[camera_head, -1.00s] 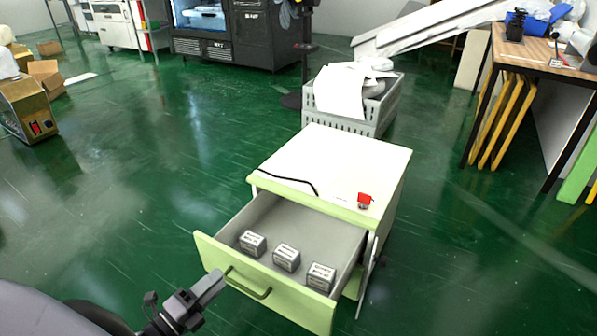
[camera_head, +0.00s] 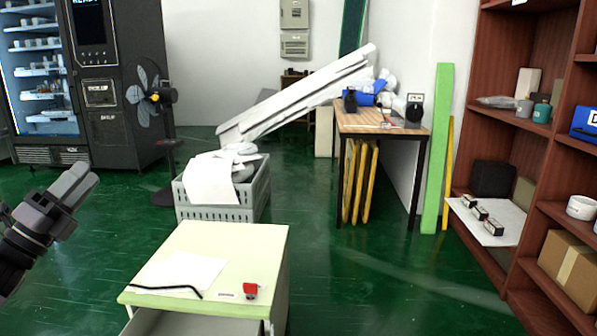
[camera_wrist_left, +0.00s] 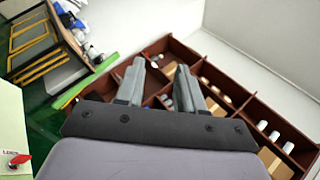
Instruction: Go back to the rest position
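My left gripper (camera_head: 78,186) is raised at the left edge of the head view, over the green floor and well apart from the cabinet. In the left wrist view its two grey fingers (camera_wrist_left: 158,78) stand apart with nothing between them. My right gripper is in neither view. The contents of the drawer are out of frame.
A grey crate (camera_head: 225,203) with white cloths stands behind the cabinet. A wooden table (camera_head: 385,128) is at the back, a brown shelf (camera_head: 516,165) at the right and a black vending machine (camera_head: 110,90) at the left. The green floor (camera_head: 385,290) between cabinet and shelf is clear.

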